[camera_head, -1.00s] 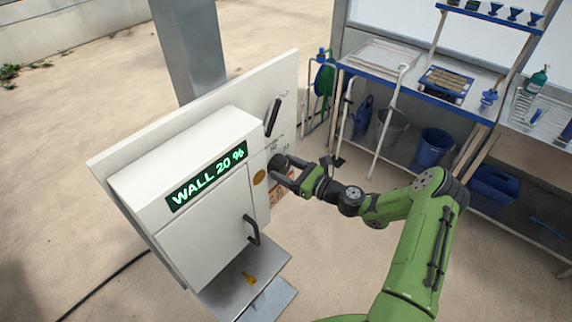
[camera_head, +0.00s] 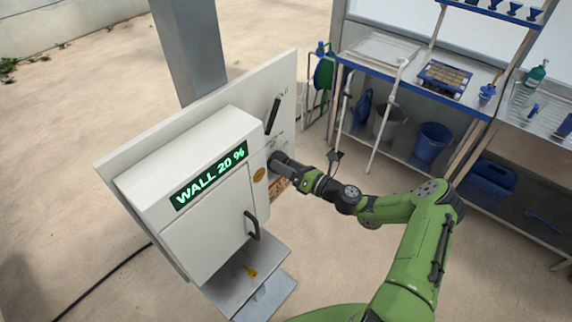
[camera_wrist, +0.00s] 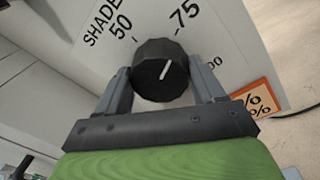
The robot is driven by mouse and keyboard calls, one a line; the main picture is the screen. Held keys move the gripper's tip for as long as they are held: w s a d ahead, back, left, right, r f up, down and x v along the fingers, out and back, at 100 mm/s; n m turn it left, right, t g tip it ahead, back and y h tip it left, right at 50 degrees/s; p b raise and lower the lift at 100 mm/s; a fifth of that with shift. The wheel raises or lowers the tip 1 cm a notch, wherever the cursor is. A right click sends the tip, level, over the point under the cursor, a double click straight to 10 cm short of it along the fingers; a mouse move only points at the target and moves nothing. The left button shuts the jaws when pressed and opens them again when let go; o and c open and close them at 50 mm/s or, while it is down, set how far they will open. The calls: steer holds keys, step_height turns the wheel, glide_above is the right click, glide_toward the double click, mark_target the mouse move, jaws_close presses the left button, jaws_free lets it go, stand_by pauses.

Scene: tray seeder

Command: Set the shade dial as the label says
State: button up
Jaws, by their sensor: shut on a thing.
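The shade dial (camera_wrist: 158,72) is a black faceted knob with a white pointer line, on a white panel lettered "SHADE". In the wrist view its pointer leans up and right, toward the 75 side, between the printed 50 and 75. My gripper (camera_wrist: 160,88) has one finger on each side of the knob and is shut on it. In the head view my gripper (camera_head: 277,166) is at the panel, hiding most of the dial.
The white control box (camera_head: 205,225) has a lit display (camera_head: 210,176) reading "WALL 20 %" and a black door handle (camera_head: 252,226). A black lever (camera_head: 273,115) stands above the dial. A yellow key-like item (camera_head: 250,272) lies on the shelf below.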

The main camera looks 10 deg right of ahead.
steer(key=shift+f, duration=0.15)
steer(key=o, duration=1)
steer(key=shift+o, duration=0.2)
steer(key=b+v, duration=0.2)
steer(key=v, duration=1.3)
steer(key=shift+s+d, duration=0.2)
steer(key=shift+s, duration=0.2)
